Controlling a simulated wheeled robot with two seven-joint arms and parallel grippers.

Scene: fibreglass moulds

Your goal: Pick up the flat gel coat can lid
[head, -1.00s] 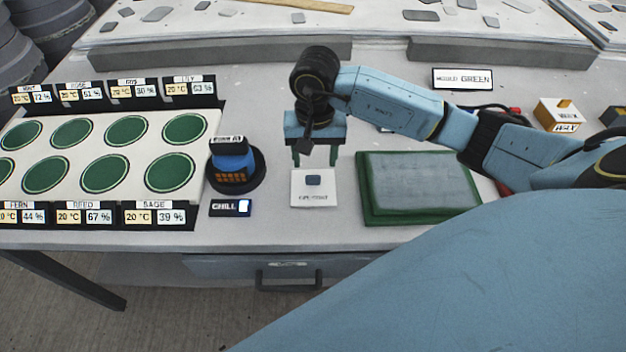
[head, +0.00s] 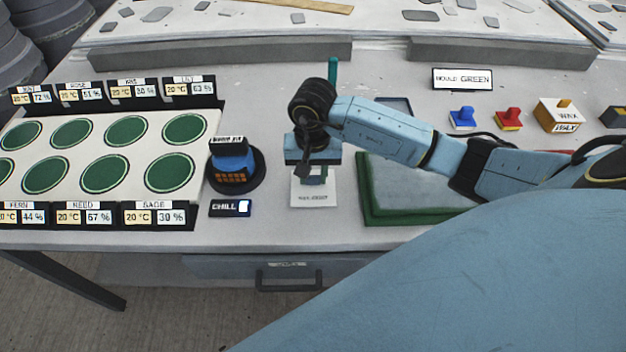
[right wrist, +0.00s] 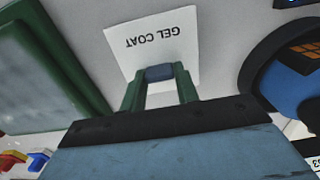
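The flat gel coat can lid (right wrist: 160,73) is a small blue-grey piece over the white card marked GEL COAT (right wrist: 182,50). In the right wrist view it sits between the green fingertips of my right gripper, which appear to touch it on both sides. My right gripper (head: 316,180) points down over the card (head: 315,194) in the head view and hides most of the lid. The fingers look closed to about the lid's width. I cannot tell whether the lid still rests on the card. My left gripper is not in view.
A green-framed tray (head: 372,210) lies right of the card, partly under my arm. A round dark stand with a blue device (head: 233,163) and a CHILL display (head: 230,208) are to the left. A teal rod (head: 332,73) and blue (head: 463,118) and red (head: 509,119) pieces stand farther back.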

